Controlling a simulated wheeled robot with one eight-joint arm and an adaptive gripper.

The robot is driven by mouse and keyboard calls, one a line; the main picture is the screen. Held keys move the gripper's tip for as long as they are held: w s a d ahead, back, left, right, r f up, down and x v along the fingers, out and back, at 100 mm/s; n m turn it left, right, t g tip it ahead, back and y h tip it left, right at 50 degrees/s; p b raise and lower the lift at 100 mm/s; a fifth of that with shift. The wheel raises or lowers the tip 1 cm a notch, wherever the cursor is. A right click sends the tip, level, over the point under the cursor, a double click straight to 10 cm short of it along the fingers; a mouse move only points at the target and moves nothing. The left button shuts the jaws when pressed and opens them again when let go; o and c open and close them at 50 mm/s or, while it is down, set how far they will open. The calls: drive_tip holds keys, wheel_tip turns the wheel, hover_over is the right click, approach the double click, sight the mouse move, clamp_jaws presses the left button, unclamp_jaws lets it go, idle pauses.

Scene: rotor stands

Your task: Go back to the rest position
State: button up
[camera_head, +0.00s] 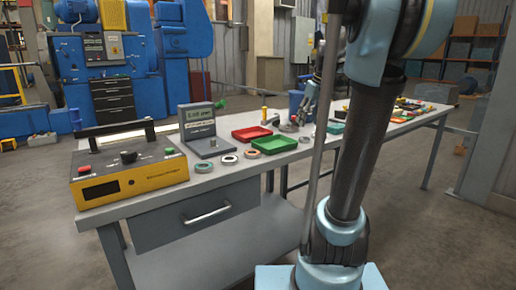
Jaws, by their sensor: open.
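My arm stands upright in the right half of the head view, in front of the workbench (115,208). My gripper (304,115) shows small and partly hidden behind my arm, over the far part of the bench near a blue cup (295,103). It is open, and I see nothing held in it. Its fingertips are too small to tell whether they touch anything.
On the bench are a yellow tester (130,184), a grey scale (198,116), a red tray (251,133), a green tray (274,145) and several small rings. Blue machinery (110,50) stands behind. Open floor (440,225) lies right of the bench.

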drive_tip(key=s+a+f+m+h, duration=0.1)
drive_tip(key=s+f+m, duration=0.4)
drive_tip(key=s+f, duration=1.9)
drive_tip(key=s+h, duration=0.1)
drive_tip(key=s, duration=0.3)
drive_tip(key=shift+s+g, duration=0.2)
drive_tip(key=shift+g, duration=0.2)
drive_tip(key=shift+f, duration=0.1)
drive_tip(key=shift+w+f, duration=0.2)
drive_tip(key=shift+w, duration=0.2)
